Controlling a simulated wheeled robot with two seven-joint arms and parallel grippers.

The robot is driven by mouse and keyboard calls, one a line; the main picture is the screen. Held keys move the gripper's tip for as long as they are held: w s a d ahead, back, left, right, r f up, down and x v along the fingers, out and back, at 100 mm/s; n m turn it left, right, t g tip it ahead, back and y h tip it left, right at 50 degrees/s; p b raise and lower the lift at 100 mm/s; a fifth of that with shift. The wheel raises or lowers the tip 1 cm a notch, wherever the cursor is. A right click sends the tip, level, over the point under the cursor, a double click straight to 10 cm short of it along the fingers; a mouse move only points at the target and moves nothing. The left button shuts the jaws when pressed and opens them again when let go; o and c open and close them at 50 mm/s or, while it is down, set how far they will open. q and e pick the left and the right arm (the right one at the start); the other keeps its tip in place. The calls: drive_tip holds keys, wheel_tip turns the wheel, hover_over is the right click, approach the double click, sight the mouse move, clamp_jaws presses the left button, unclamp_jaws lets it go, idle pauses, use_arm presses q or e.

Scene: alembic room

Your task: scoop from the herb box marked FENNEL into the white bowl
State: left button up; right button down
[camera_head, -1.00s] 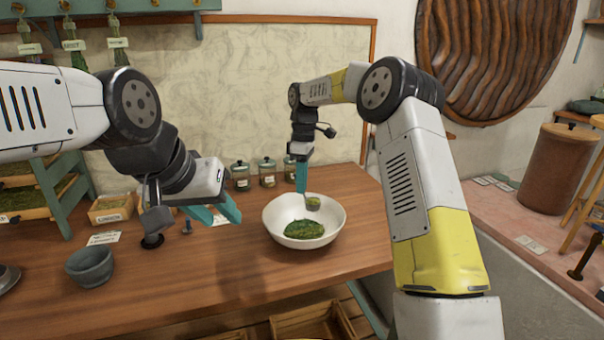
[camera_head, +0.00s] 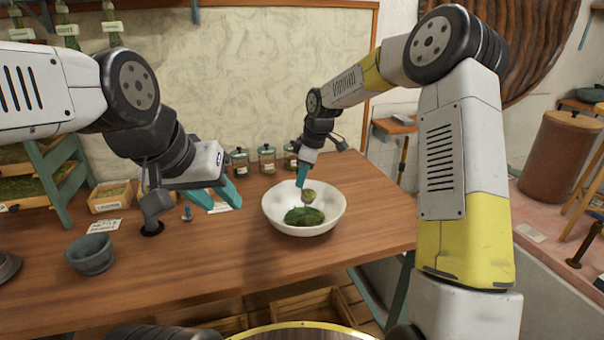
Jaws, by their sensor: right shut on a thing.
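The white bowl (camera_head: 273,215) stands on the wooden table with a mound of green herb (camera_head: 304,216) in it. My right gripper (camera_head: 303,180) is shut and points down over the bowl. It holds a small scoop (camera_head: 308,196) above the bowl's inside, with some green showing at the scoop; the handle is mostly hidden by the fingers. My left gripper (camera_head: 216,194) is open and empty above the table, left of the bowl. A small herb box (camera_head: 110,205) stands at the table's left back; its label is too small to read. I cannot tell which box is marked FENNEL.
A grey mortar-like bowl (camera_head: 90,262) stands at the left front. Several lidded jars (camera_head: 267,160) line the table's back. A green rack (camera_head: 52,178) with herb trays is at the far left. The table's middle front is clear.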

drive_tip(key=t+y, duration=0.1)
drive_tip(key=t, duration=0.1)
drive_tip(key=shift+s+d+t+y, duration=0.1)
drive_tip(key=shift+d+t+y, duration=0.05)
drive_tip(key=shift+t+y, duration=0.25)
drive_tip(key=t+y, duration=0.2)
drive_tip(key=t, duration=0.1)
drive_tip(key=shift+f, duration=0.1)
drive_tip(key=shift+t+y, duration=0.3)
drive_tip(key=shift+t, duration=0.2)
drive_tip(key=shift+r, duration=0.2)
idle(0.5)
